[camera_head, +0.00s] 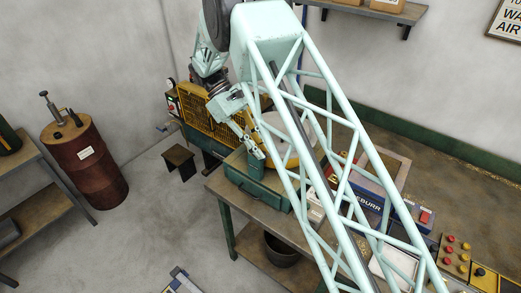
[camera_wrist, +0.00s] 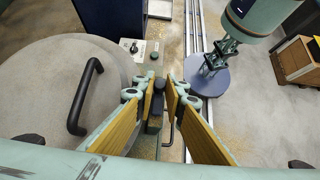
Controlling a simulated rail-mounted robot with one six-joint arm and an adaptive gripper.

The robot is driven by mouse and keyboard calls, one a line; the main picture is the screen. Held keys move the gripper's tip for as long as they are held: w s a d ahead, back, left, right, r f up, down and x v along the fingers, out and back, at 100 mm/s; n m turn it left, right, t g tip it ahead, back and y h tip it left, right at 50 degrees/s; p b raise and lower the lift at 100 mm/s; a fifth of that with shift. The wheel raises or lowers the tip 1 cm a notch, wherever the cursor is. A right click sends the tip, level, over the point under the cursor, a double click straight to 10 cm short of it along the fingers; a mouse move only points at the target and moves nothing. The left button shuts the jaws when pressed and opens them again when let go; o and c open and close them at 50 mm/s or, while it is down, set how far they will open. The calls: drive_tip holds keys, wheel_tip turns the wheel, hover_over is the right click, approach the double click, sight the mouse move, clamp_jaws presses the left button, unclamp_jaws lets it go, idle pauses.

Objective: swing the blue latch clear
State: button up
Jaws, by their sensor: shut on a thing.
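My gripper (camera_head: 257,150) reaches down over the bench beside a green machine base (camera_head: 250,183) in the head view. In the wrist view my gripper (camera_wrist: 160,88) has its two yellow-padded fingers close together on a small dark upright piece (camera_wrist: 157,88). The piece has a rounded dark top; I cannot tell from its colour whether it is the blue latch. A large pale round cover (camera_wrist: 40,75) with a black bar handle (camera_wrist: 84,95) lies left of the fingers. In the head view the fingertips are small, and no blue latch can be made out there.
A yellow mesh guard (camera_head: 205,112) stands behind my gripper. A blue deburr machine (camera_head: 372,195) and a button panel (camera_head: 455,257) are farther right. A red drum (camera_head: 85,168) stands left.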

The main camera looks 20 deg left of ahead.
drive_tip(key=o, duration=0.8)
drive_tip(key=shift+o, duration=0.2)
drive_tip(key=shift+a, duration=0.1)
drive_tip(key=v, duration=1.1)
drive_tip(key=shift+a+r, duration=0.2)
drive_tip(key=shift+r, duration=0.1)
drive_tip(key=shift+w, duration=0.1)
